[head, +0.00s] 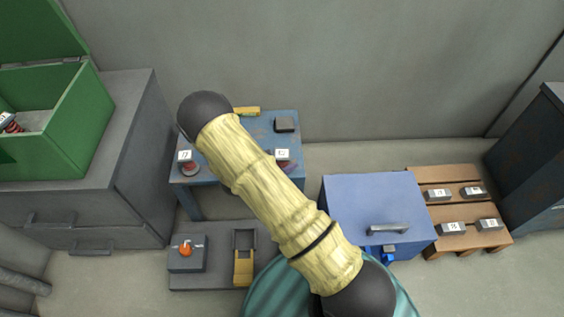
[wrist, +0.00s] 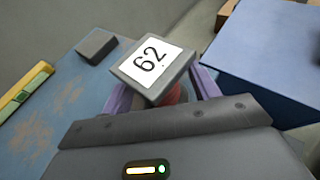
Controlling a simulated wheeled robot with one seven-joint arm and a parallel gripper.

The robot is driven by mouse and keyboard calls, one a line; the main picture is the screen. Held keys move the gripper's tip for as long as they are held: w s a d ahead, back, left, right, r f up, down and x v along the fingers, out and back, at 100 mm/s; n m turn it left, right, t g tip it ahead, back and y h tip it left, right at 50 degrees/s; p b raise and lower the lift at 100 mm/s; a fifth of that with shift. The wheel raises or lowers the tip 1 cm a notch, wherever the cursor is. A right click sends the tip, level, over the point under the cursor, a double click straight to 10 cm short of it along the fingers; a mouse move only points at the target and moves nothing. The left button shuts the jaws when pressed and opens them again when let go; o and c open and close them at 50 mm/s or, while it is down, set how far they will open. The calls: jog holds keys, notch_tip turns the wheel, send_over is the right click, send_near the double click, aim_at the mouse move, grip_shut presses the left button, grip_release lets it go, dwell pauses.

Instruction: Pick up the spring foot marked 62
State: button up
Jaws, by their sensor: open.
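The spring foot marked 62 (wrist: 150,62) has a grey block top with a white label, and a bit of red shows beneath it in the wrist view. In the head view a foot (head: 282,155) with a small, hard-to-read label stands at the right side of the blue table (head: 225,180), partly beside my arm. My gripper (wrist: 163,90) is open, with one purple finger on each side of the foot marked 62. The block top hides the fingertips in part, and I cannot tell whether they touch it. My arm hides most of the gripper in the head view.
A second spring foot (head: 186,160) stands at the table's left. A dark block (head: 284,124) and a yellow-green bar (head: 247,111) lie at the back. A blue chest (head: 372,205) stands close on the right, then a wooden pallet (head: 455,175) with several labelled blocks. A green bin (head: 85,125) is left.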

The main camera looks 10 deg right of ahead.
jog(key=c, duration=1.3)
notch_tip(320, 180, up, 10)
jog(key=p, duration=0.5)
